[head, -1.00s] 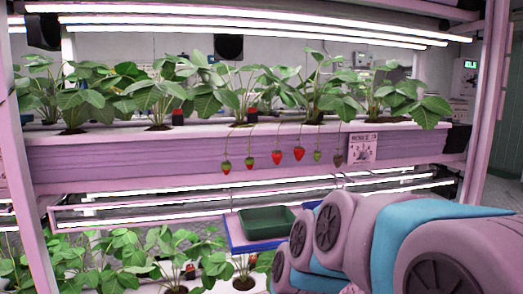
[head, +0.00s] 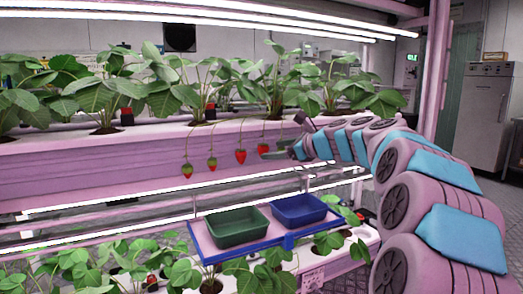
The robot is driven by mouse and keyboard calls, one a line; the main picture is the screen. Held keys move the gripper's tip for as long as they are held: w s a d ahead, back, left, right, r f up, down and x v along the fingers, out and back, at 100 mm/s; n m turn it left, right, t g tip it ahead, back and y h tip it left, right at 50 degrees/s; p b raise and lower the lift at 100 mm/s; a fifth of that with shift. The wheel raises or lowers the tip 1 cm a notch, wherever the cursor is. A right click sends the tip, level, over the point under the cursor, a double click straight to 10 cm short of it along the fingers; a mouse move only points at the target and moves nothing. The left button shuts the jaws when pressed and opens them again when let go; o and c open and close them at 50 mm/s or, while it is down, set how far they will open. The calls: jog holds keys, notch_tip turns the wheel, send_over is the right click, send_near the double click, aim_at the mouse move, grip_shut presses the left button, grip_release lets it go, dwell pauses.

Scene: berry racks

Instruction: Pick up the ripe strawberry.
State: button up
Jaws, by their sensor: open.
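Several strawberries hang on stems in front of the upper rack's trough. A fully red strawberry (head: 240,156) hangs left of my gripper, apart from it. Another red strawberry (head: 263,148) shows right at my gripper's tips and is partly covered. My gripper (head: 272,154) is open, coming in from the right at berry height. I cannot tell whether the red berry at its tips lies between the fingers. Berries farther right are hidden behind my gripper.
A tray with a blue edge (head: 290,243) sits below the berries, holding a green bin (head: 236,240) and a blue bin (head: 300,222). The pink trough (head: 90,170) with leafy plants is behind the berries. A rack post (head: 437,70) stands at right.

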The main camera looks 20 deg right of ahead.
aim_at(267, 149)
jog(key=shift+r+x, duration=0.15)
jog(key=shift+x, duration=1.4)
jog(key=shift+r+x, duration=0.15)
jog(key=shift+x, duration=1.35)
jog(key=c, duration=0.9)
